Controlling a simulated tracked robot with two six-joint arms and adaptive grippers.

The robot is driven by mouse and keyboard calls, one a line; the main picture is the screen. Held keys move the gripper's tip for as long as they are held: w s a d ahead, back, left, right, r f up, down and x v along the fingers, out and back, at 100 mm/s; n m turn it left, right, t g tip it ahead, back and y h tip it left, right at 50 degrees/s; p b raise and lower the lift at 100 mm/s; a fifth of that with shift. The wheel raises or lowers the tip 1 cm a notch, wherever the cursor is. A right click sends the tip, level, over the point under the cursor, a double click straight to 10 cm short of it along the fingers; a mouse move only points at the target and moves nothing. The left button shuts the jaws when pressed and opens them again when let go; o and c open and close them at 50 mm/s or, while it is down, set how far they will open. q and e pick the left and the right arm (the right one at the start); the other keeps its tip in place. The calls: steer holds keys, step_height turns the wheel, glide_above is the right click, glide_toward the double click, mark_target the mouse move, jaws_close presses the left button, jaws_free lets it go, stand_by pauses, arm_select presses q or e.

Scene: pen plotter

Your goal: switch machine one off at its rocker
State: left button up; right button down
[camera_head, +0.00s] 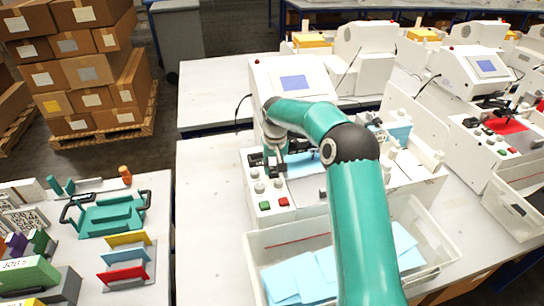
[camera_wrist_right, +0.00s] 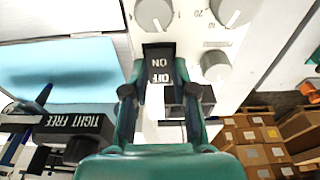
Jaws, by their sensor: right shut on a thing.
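Machine one (camera_head: 310,195) appears to be the white plotter in the middle of the head view, with knobs and green and red buttons on its front panel. My right gripper (camera_head: 275,163) is down at its panel, and the arm hides part of the machine. In the right wrist view, the black rocker (camera_wrist_right: 160,64), marked ON and OFF, lies between the fingertips of my right gripper (camera_wrist_right: 160,92). The gripper is shut on the rocker, fingers at either side of it. Which end of the rocker is pressed I cannot tell. My left gripper is not in view.
Grey knobs (camera_wrist_right: 215,65) sit close to the rocker. A black block marked TIGHT FREE (camera_wrist_right: 75,130) and a light blue sheet (camera_wrist_right: 60,70) are at the left. A clear bin (camera_head: 435,240) with blue sheets stands before the machine. A teal tray (camera_head: 108,215) is on the left table.

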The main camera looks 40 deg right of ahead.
mark_target(273, 172)
steer(key=shift+w+d+r, duration=0.1)
steer(key=shift+w, duration=0.1)
steer(key=shift+g, duration=0.5)
steer(key=c, duration=0.9)
jaws_free()
steer(key=shift+r, duration=0.1)
steer(key=r, duration=1.1)
steer(key=shift+s+a+r, duration=0.25)
steer(key=shift+s+r, duration=0.1)
